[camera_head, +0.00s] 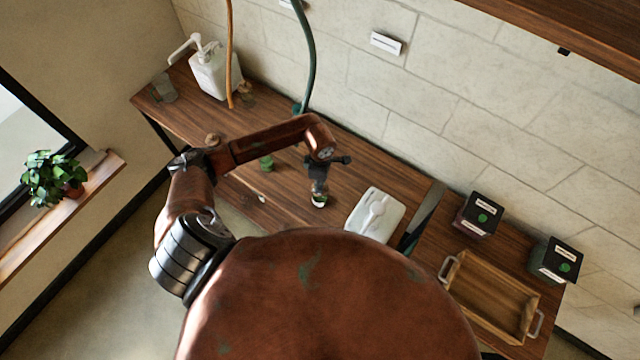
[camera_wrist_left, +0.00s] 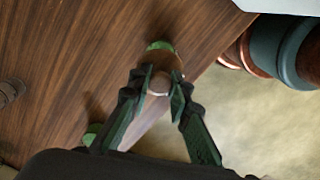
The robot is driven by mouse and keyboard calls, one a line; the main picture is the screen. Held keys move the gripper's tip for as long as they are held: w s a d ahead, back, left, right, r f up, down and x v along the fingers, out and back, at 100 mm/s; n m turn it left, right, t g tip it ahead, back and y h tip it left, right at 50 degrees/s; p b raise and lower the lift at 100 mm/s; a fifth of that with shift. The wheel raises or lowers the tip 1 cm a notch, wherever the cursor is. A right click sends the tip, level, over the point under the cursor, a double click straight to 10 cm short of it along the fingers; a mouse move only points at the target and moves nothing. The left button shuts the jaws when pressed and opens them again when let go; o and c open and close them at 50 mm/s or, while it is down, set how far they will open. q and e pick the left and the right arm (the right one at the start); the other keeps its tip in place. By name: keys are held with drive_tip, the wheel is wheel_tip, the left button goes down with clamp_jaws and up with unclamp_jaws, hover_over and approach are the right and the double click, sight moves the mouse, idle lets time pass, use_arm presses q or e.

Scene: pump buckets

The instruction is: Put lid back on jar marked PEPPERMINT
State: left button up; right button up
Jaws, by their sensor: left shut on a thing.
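My left gripper (camera_head: 319,184) points down over the front part of the wooden table. In the left wrist view its fingers (camera_wrist_left: 160,85) are shut on a small pale round piece (camera_wrist_left: 158,82), which looks like the lid's knob; the rest of the lid is hard to make out. A small jar with green and white on it (camera_head: 319,201) is right at the fingertips; its green edge (camera_wrist_left: 160,46) shows just past them. I cannot tell whether lid and jar touch. A second small green jar (camera_head: 266,163) stands further back left. No PEPPERMINT marking is readable. My right gripper is out of view.
A white pump jug (camera_head: 213,70) stands at the back left. An orange hose (camera_head: 230,55) and a green hose (camera_head: 307,50) hang by the wall. A white container (camera_head: 375,214) lies right of the gripper. Two dark boxes (camera_head: 478,214) and a wooden tray (camera_head: 490,296) occupy the right table.

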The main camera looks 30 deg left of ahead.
idle(0.4)
use_arm(q)
drive_tip(key=o, duration=1)
drive_tip(key=o, duration=0.5)
drive_tip(key=shift+r+p, duration=1.65)
drive_tip(key=shift+r, duration=1.85)
drive_tip(key=shift+c, duration=0.6)
